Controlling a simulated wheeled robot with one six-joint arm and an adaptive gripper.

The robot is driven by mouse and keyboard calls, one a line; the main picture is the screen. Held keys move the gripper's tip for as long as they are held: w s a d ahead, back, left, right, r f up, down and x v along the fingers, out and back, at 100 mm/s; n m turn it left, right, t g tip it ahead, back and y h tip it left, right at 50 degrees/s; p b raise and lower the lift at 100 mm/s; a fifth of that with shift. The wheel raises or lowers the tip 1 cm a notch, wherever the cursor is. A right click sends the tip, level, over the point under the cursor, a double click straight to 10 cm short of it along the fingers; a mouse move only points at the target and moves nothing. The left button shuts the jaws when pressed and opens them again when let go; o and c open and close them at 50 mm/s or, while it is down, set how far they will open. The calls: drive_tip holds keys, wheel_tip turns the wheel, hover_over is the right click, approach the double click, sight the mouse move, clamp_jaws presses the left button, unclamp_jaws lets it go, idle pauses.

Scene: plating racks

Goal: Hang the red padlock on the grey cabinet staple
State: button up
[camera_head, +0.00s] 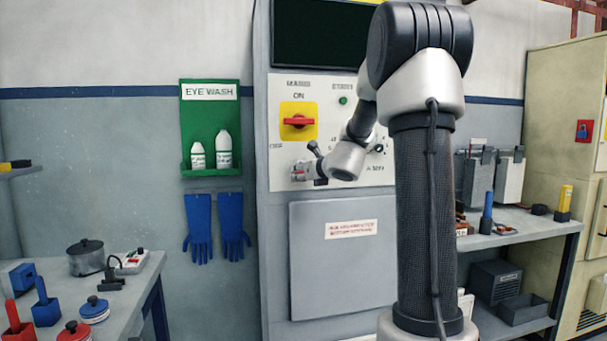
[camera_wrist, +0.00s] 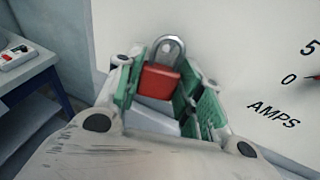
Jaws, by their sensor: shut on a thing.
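The red padlock (camera_wrist: 158,82) with its silver shackle (camera_wrist: 168,48) is held between the green-lined fingers of my gripper (camera_wrist: 157,95) in the wrist view. The shackle points up, away from my wrist. In the head view my gripper (camera_head: 305,172) is in front of the white upper panel of the grey cabinet (camera_head: 262,200), below the red rotary switch. The padlock is too small there to make out clearly. I cannot pick out the staple in either view; my arm covers part of the cabinet's right side.
The red switch (camera_head: 298,122) sits on a yellow plate. An eye-wash shelf (camera_head: 210,90) and blue gloves (camera_head: 217,228) hang to the left. A left bench holds a dark pot (camera_head: 86,257). A right bench (camera_head: 530,225) carries several items. A yellow cabinet (camera_head: 560,90) stands far right.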

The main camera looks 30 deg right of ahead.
drive_tip(key=shift+f, duration=0.15)
drive_tip(key=o, duration=1.1)
